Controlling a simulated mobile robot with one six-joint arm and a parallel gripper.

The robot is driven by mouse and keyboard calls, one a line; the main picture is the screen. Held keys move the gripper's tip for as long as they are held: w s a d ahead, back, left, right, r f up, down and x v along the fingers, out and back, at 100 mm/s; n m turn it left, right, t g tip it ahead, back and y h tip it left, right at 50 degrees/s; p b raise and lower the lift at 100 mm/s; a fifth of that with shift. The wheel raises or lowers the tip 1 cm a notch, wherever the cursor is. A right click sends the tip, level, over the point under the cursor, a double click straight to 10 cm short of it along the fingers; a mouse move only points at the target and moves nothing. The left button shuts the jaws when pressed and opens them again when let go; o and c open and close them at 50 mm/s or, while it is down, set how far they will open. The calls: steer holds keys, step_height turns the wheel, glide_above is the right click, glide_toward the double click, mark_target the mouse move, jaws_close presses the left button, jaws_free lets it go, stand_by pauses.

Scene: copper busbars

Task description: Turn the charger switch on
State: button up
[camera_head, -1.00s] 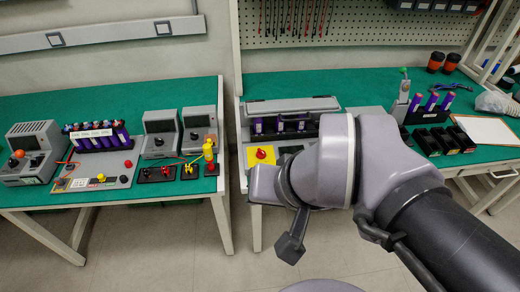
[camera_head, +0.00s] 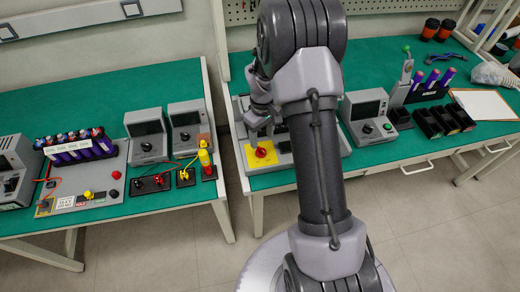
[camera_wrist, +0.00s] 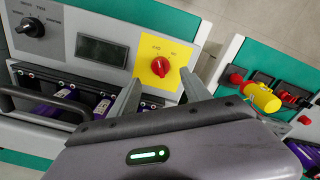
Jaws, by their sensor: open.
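The charger switch is a red rotary knob (camera_wrist: 160,67) on a yellow plate (camera_wrist: 146,52) of the grey charger. In the head view the red knob (camera_head: 262,152) sits at the charger's left front, near the bench edge. My gripper (camera_wrist: 159,78) is open and points at the panel. In the wrist view its two fingers lie either side of the knob, with their tips just below it in the picture; I cannot tell how far above the panel they are. In the head view my gripper (camera_head: 255,132) is just above the yellow plate, and my arm hides most of the charger.
The charger panel also carries a dark display (camera_wrist: 101,51) and a black knob (camera_wrist: 32,27). A black bar handle (camera_wrist: 40,105) stands near purple cells in the charger. A second bench to the left holds a yellow plug (camera_head: 204,157) and meters; a gap separates the benches.

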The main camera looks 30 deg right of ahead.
mark_target(262, 150)
step_height(262, 150, down, 7)
steer(key=shift+f+b, duration=0.1)
steer(key=shift+b, duration=0.75)
jaws_close()
